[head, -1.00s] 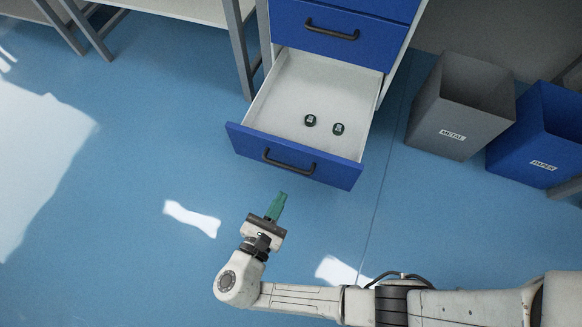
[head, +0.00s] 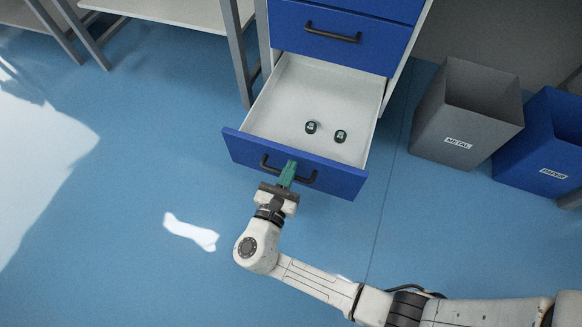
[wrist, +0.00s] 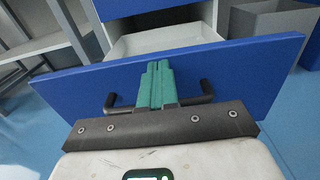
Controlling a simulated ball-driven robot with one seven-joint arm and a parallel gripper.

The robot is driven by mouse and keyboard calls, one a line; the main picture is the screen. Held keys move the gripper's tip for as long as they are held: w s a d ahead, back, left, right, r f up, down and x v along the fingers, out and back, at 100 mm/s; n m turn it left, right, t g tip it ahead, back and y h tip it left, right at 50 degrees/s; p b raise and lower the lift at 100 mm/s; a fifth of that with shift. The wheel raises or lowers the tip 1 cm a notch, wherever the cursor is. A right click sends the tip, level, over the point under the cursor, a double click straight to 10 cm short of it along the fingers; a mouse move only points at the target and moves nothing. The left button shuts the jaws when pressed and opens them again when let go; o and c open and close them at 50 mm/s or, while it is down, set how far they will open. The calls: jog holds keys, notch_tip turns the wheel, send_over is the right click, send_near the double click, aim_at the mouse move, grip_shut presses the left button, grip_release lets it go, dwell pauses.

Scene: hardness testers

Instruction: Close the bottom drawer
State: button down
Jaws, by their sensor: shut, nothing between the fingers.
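The bottom drawer (head: 336,181) is pulled well out of the blue and white cabinet. Its blue front carries a black handle (head: 265,161). My gripper (head: 289,167) is shut with its green fingers together and empty, right at the drawer front by the middle of the handle. In the wrist view the closed fingers (wrist: 157,68) overlap the handle (wrist: 206,92) and point at the blue front (wrist: 262,70). I cannot tell whether the tips touch the front. Two small dark green objects, one (head: 311,127) and another (head: 340,136), lie inside the drawer.
The closed drawer (head: 340,32) above has a black handle. A grey metal bin (head: 458,120) and a blue paper bin (head: 545,150) stand to the right. A grey-legged table (head: 190,15) stands at the upper left. The blue floor left of the drawer is clear.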

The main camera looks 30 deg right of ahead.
jog(key=shift+w+d, duration=0.45)
jog(key=shift+d, duration=0.15)
jog(key=shift+d, duration=0.1)
